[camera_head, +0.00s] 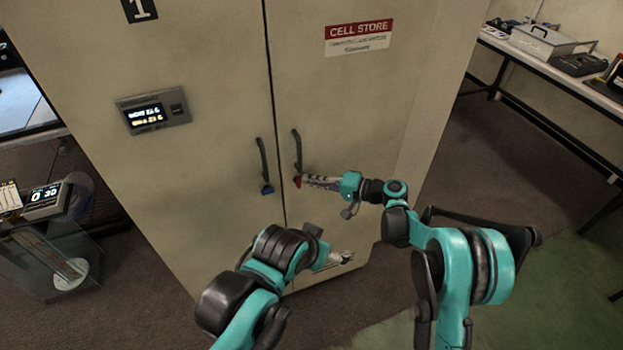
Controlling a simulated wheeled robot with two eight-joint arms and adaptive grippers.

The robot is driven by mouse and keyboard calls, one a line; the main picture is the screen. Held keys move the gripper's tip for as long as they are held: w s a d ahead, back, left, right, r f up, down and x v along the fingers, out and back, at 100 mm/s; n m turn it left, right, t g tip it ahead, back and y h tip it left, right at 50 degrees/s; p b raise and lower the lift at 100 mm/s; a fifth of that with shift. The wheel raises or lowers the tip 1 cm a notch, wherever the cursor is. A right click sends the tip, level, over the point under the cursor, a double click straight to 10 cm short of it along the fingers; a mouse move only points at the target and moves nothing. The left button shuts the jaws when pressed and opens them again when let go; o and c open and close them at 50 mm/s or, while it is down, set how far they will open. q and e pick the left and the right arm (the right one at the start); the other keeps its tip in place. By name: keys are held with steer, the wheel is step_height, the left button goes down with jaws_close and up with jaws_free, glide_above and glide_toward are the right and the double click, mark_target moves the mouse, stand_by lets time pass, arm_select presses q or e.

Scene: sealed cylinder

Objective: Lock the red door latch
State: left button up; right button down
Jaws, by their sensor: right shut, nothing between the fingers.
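The red latch (297,181) sits at the lower end of the black handle (297,150) on the right door of the beige cabinet (355,100). My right gripper (306,180) is shut and empty, with its tips at the red latch; I cannot tell whether they touch it. The gripper hides part of the latch. A blue latch (267,189) sits below the handle (262,160) on the left door. My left gripper (348,257) is low in front of the cabinet, below my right arm; its finger opening is too small to tell.
A display panel (152,110) is on the left door and a "CELL STORE" sign (358,38) on the right one. A bench (560,65) with boxes stands at the right. A glass case (60,265) stands at the lower left. Floor right of the cabinet is clear.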

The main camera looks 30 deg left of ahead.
mark_target(296, 177)
steer(key=shift+s+a+r+n+h+p, duration=0.15)
steer(key=shift+r+n+h+p, duration=0.1)
steer(key=shift+n+h+p, duration=0.25)
steer(key=shift+s+r+p, duration=0.1)
steer(key=shift+r+p, duration=0.1)
steer(key=shift+p, duration=0.25)
steer(key=shift+a+r, duration=0.1)
steer(key=shift+r, duration=0.05)
steer(key=shift+s+a+r+n+t+h+p, duration=0.25)
steer(key=shift+n+t+h+p, duration=0.3)
steer(key=shift+h, duration=0.2)
steer(key=shift+s+a+r+n+t+h+p, duration=0.1)
steer(key=shift+s+n+t+h+p, duration=0.1)
steer(key=shift+n+t+h+p, duration=0.4)
steer(key=shift+s+a, duration=0.1)
steer(key=shift+s, duration=0.05)
steer(key=shift+r, duration=0.15)
stand_by(1.9)
